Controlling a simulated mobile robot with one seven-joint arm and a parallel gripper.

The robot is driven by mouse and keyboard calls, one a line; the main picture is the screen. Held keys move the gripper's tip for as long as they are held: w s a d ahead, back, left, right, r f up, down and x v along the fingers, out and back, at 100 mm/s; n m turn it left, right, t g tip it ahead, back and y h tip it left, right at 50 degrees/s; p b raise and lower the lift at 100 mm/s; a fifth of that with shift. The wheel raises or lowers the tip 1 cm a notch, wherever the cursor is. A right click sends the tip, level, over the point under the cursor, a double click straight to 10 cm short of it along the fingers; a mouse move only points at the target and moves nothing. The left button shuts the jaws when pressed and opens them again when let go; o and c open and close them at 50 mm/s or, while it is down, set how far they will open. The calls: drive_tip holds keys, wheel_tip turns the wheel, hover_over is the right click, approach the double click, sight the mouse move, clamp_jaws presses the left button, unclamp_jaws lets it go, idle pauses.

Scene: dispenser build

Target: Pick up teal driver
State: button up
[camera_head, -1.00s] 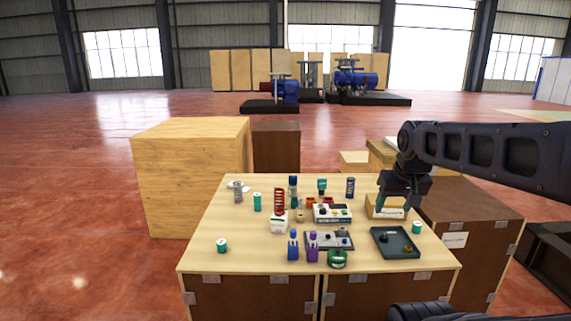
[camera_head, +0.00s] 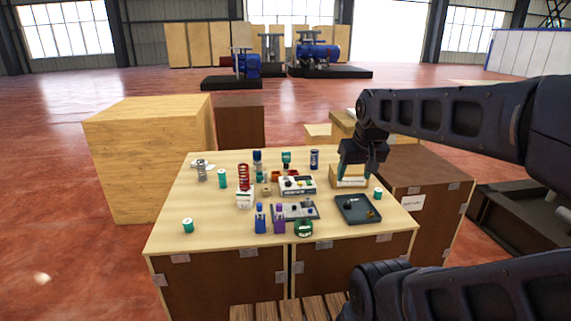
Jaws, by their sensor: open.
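My gripper (camera_head: 354,177) is open, pointing down at the right side of the table, with its fingers in front of or over a small light box (camera_head: 350,183) with a pale label. I see nothing clearly held between them. A teal upright tool (camera_head: 286,158) with a dark lower part stands at the back middle of the table, left of my gripper and apart from it; it may be the teal driver, but it is too small to be sure. Teal cylinders stand at the left (camera_head: 222,179), front left (camera_head: 188,225) and right (camera_head: 378,194).
The wooden table (camera_head: 175,243) also holds a red coil (camera_head: 243,177), a blue bottle (camera_head: 260,218), a purple bottle (camera_head: 279,218), a green round part (camera_head: 304,229), a white device (camera_head: 297,186) and a dark tray (camera_head: 358,210). The table's front left is mostly clear.

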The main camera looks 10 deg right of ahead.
idle(0.4)
drive_tip(key=c, duration=0.4)
